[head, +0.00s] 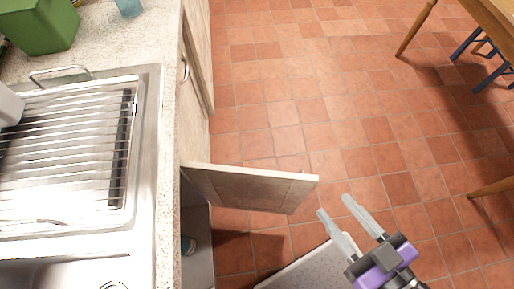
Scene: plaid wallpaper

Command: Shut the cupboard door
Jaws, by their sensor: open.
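The cupboard door (250,188) stands open below the counter, swung out over the floor roughly square to the cupboard front. Its free edge is at the right, with a small handle or knob near its top corner. The open cupboard (197,245) shows to the left of the door, with a small bluish item inside. My gripper (334,207) is open and empty, to the right of the door's free edge and apart from it. Its two pale fingers point up and left in the picture.
The counter (169,135) with a sink and drying rack (70,150) runs along the left. A green box (42,25) stands on it. Tiled floor (300,110) is clear beyond the door. A table and blue-legged stool (480,55) are at the upper right.

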